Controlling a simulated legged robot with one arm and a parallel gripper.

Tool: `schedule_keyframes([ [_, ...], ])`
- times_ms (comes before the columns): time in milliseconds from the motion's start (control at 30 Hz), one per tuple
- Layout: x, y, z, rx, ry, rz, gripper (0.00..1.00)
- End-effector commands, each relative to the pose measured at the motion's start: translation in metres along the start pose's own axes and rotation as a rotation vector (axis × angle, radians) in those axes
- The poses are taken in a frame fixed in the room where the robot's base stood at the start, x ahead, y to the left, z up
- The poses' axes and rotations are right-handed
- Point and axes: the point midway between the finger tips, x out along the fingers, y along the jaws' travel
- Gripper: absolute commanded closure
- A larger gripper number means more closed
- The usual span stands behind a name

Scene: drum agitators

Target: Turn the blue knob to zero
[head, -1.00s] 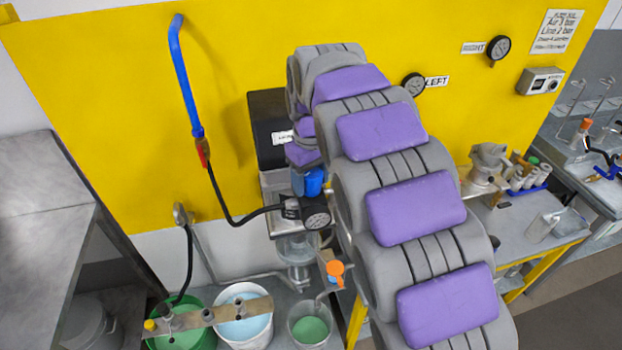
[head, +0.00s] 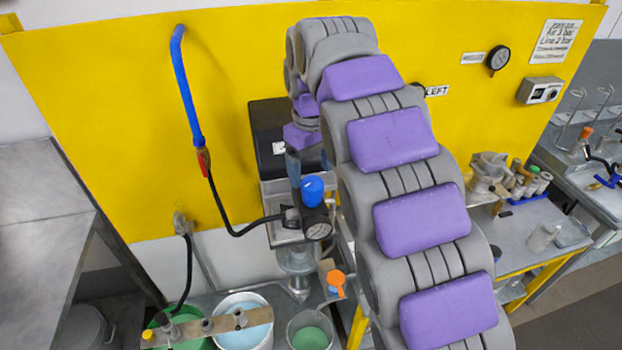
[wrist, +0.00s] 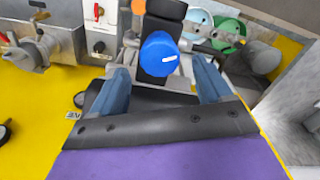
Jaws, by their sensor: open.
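The blue knob (head: 312,191) sits on top of a black regulator with a round gauge (head: 318,230), in front of the yellow panel. In the wrist view the blue knob (wrist: 157,52) faces me, with a short white mark pointing toward the right. My gripper (wrist: 162,68) is open, with one blue-grey finger on each side of the knob in the picture. I see no contact, and cannot tell the gap in depth. In the head view my gripper (head: 293,167) shows as a finger just left of and above the knob; the rest is hidden.
An orange knob (head: 335,278) and buckets (head: 243,325) are below. A side table (head: 540,225) with small parts stands at right.

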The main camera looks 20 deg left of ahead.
Motion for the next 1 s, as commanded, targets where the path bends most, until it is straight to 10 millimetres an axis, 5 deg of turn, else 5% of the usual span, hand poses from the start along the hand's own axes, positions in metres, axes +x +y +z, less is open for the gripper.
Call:
schedule_keyframes([
  [500, -0.079, -0.001, -0.001, 0.001, 0.002, 0.002, 0.22],
  [1000, -0.109, -0.001, -0.002, 0.0, 0.001, 0.001, 0.22],
])
